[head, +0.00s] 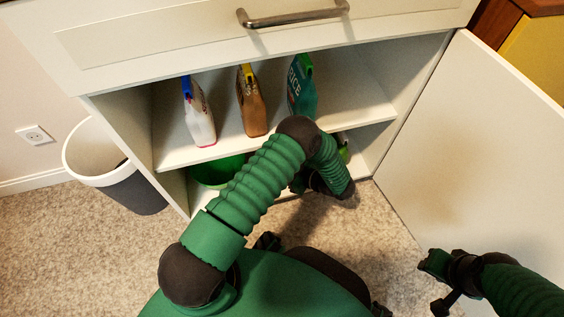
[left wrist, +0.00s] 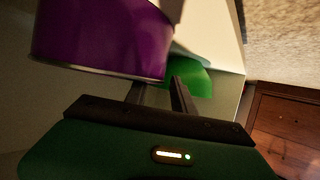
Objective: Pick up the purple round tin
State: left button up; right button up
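The purple round tin (left wrist: 105,35) shows large and close at the upper left of the left wrist view, with a pale metal rim along its lower edge. My left gripper (left wrist: 159,84) has its two dark fingers apart, with a gap between them. The tin overlaps the tip of one finger in this view; I cannot tell whether they touch. In the head view my left arm reaches into the lower part of the cabinet and hides its gripper; I do not see the tin there. My right gripper (head: 435,283) is open and empty at the lower right.
A white bottle (head: 200,115), a brown bottle (head: 252,105) and a teal bottle (head: 301,90) stand on the cabinet's upper shelf. A green bowl (head: 215,170) is below. The open door (head: 470,140) stands right. A bin (head: 115,165) stands left.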

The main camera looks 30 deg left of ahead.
pick_arm(q)
jog(key=shift+a, duration=0.2)
grip_shut()
dwell(1.3)
